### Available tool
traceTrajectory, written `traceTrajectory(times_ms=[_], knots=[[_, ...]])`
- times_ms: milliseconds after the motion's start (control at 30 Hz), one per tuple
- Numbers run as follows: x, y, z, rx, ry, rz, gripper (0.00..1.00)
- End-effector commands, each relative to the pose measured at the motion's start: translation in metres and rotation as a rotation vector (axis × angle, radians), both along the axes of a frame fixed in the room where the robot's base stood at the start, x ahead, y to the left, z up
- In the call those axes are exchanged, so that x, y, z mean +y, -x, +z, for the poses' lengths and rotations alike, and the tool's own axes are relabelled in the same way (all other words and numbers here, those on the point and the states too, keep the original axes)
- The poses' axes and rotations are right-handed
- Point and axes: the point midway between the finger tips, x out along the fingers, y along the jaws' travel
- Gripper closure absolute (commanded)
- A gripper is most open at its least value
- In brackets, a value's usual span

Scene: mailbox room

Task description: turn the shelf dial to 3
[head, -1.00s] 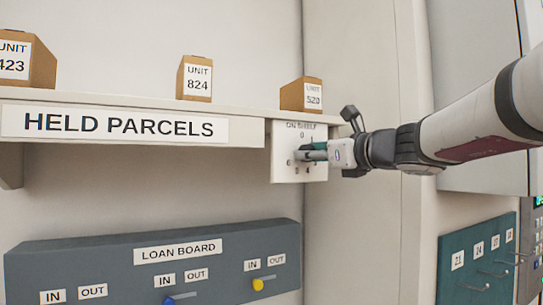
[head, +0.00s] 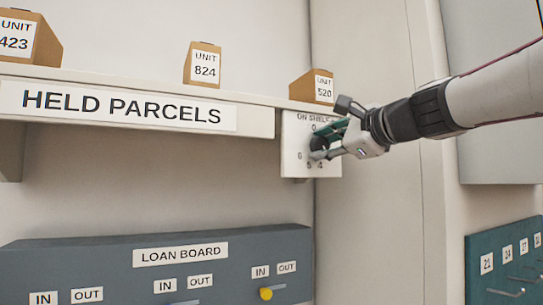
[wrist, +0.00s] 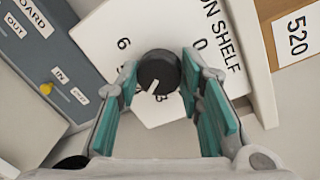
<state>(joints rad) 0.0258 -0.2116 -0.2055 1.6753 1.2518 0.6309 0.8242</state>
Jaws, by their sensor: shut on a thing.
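The shelf dial is a round black knob with a white pointer line. It shows in the wrist view (wrist: 157,73) and in the head view (head: 319,144). It sits on a white panel (head: 294,168) marked ON SHELF, hung at the shelf's right end. My gripper (head: 322,147) has its teal fingers on either side of the knob, shut on it; the gripper also shows in the wrist view (wrist: 160,80). The pointer line aims down and slightly left in the wrist view, toward the panel's lower right. The 0 and 6 are readable; digits near the pointer are partly hidden.
The HELD PARCELS shelf (head: 255,122) carries boxes 423 (head: 40,45), 824 (head: 202,65) and 520 (head: 312,85), the last just above the panel. The LOAN BOARD (head: 110,262) is below. A teal hook board (head: 480,280) is at lower right.

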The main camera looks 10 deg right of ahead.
Motion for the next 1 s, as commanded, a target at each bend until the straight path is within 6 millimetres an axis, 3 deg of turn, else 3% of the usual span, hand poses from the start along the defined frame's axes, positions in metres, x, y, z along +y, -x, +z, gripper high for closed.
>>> traceTrajectory(times_ms=[500, 1000], knots=[[0.0018, -0.0009, -0.0029, -0.116, 0.369, 0.004, 0.94], [0.0017, -0.0004, -0.0023, -0.145, 0.464, 0.005, 0.94]])
